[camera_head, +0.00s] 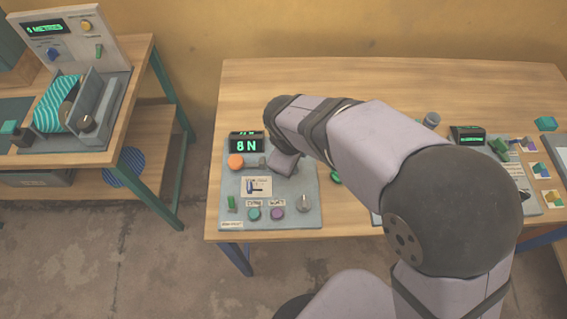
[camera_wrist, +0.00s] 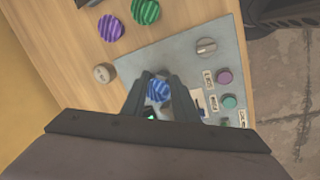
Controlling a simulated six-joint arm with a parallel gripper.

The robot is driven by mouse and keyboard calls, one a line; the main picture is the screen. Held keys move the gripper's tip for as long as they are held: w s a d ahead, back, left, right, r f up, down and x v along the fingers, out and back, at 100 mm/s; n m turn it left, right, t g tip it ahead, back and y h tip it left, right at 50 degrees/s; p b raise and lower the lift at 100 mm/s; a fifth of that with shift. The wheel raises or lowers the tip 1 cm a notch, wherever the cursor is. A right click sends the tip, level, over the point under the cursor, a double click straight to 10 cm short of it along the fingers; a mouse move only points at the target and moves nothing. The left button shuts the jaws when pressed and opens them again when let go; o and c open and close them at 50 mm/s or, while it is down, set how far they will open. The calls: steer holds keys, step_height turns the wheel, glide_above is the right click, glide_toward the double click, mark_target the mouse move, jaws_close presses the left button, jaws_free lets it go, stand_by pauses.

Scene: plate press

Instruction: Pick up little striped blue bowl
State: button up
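The little blue striped bowl (camera_wrist: 158,90) shows in the wrist view between the two fingers of my gripper (camera_wrist: 163,80), over the grey panel. The fingers stand apart on either side of it. I cannot tell whether they press on it or whether it rests on something. In the head view my gripper (camera_head: 284,160) is mostly hidden behind my arm at the grey panel, and the little bowl is hidden there too. A larger blue striped round thing (camera_head: 125,166) lies on the lower shelf of the left bench.
The grey panel (camera_wrist: 190,43) carries a lever knob and purple and green buttons; its display (camera_head: 246,146) reads 8 N. Purple (camera_wrist: 110,27) and green (camera_wrist: 146,11) striped round things and a pale round piece (camera_wrist: 105,73) lie nearby on the wooden bench. The bench back (camera_head: 240,85) is clear.

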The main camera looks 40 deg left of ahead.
steer(key=shift+n, duration=0.9)
steer(key=shift+s+a+f+p, duration=0.4)
steer(key=shift+s+a+f, duration=0.35)
steer(key=shift+a+f, duration=0.25)
steer(key=shift+s+a+f+p, duration=0.35)
steer(key=shift+s+a+f, duration=0.35)
steer(key=shift+a+f, duration=0.2)
steer(key=shift+a+p+x, duration=0.15)
steer(key=shift+p+x, duration=0.25)
steer(key=shift+x, duration=0.6)
steer(key=shift+a+p+x, duration=0.1)
steer(key=shift+p+x, duration=0.25)
steer(key=shift+x, duration=0.7)
jaws_close()
